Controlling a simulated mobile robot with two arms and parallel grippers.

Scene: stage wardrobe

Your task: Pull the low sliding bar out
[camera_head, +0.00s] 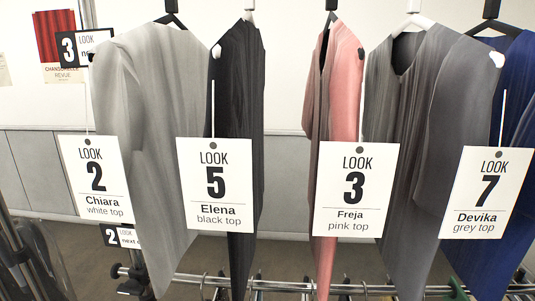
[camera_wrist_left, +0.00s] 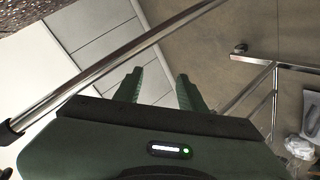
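A shiny metal bar (camera_head: 290,286) runs across the bottom of the head view, low behind the hanging tops, with hanger hooks on it. I cannot tell for sure which rail is the sliding bar. In the left wrist view a shiny rail (camera_wrist_left: 122,58) with a dark end cap at the left crosses diagonally, just past my fingertips. My left gripper (camera_wrist_left: 158,77) has its two green fingers apart with nothing between them. I cannot tell how far it is from the rail. My left gripper does not show in the head view. My right gripper is in neither view.
Several tops hang in front, including a white top (camera_head: 155,110), a pink top (camera_head: 345,70) and a grey top (camera_head: 465,110), with look tags. A black clamp (camera_head: 130,278) is at lower left. The left wrist view shows more metal frame (camera_wrist_left: 275,65) and floor at right.

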